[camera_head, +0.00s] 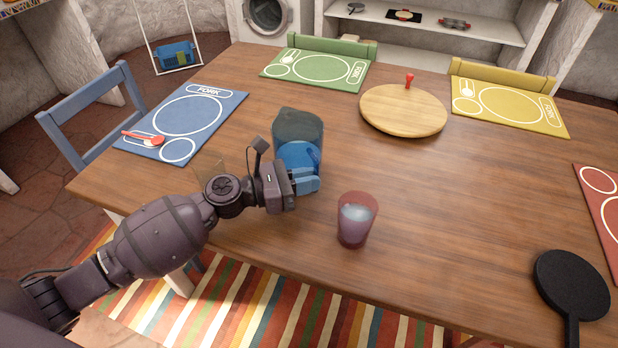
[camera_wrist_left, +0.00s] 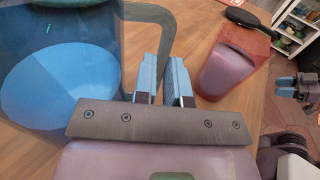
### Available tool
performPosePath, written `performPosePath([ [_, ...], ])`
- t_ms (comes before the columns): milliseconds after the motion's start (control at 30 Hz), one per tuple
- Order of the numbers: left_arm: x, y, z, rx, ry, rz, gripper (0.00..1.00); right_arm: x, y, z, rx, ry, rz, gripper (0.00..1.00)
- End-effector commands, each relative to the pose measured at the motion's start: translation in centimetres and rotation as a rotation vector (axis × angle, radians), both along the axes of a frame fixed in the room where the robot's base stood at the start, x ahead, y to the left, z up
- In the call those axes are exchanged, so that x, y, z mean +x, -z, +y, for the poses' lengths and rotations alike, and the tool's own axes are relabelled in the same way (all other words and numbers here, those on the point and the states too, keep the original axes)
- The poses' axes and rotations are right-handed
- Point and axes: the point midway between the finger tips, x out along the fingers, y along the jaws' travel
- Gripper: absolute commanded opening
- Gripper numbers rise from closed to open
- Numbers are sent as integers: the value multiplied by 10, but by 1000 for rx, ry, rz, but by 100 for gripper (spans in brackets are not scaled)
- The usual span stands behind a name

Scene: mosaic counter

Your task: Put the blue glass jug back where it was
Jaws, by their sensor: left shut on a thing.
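The blue glass jug (camera_head: 298,133) is upright near the left side of the wooden table, with blue liquid in it. My left gripper (camera_head: 304,180) is at the jug's near side, shut on its handle. In the left wrist view the jug (camera_wrist_left: 62,75) fills the left side, and its handle runs down to the fingers (camera_wrist_left: 162,85). The contact is partly hidden, and I cannot tell if the jug's base touches the table. My right gripper (camera_wrist_left: 298,84) seems to show small at the right edge of the left wrist view; its opening is unclear.
A reddish glass (camera_head: 356,218) stands close to the right of my left gripper. A blue placemat (camera_head: 205,108) lies left, a round wooden board (camera_head: 403,112) with a red knob further back, and a black pan (camera_head: 571,285) at front right. The table's middle is clear.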

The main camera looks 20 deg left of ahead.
Motion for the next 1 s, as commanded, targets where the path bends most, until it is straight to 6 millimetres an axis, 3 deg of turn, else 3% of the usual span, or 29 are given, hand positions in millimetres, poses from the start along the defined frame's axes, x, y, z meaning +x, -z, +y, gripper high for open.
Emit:
performPosePath([
  [367,1,-1,0,-1,0,-7,0,0,2,1,1,-1,2,42],
  [400,0,1,0,-1,0,-3,15,0,2,1,2,-2,2,42],
  [567,0,1,0,-1,0,-3,37,1,2,2,2,-3,1,42],
  [900,1,-5,0,1,0,-5,37,3,-1,2,4,-3,-5,42],
  [1000,-5,-2,9,-1,-2,-1,37,2,0,2,4,-2,-3,42],
])
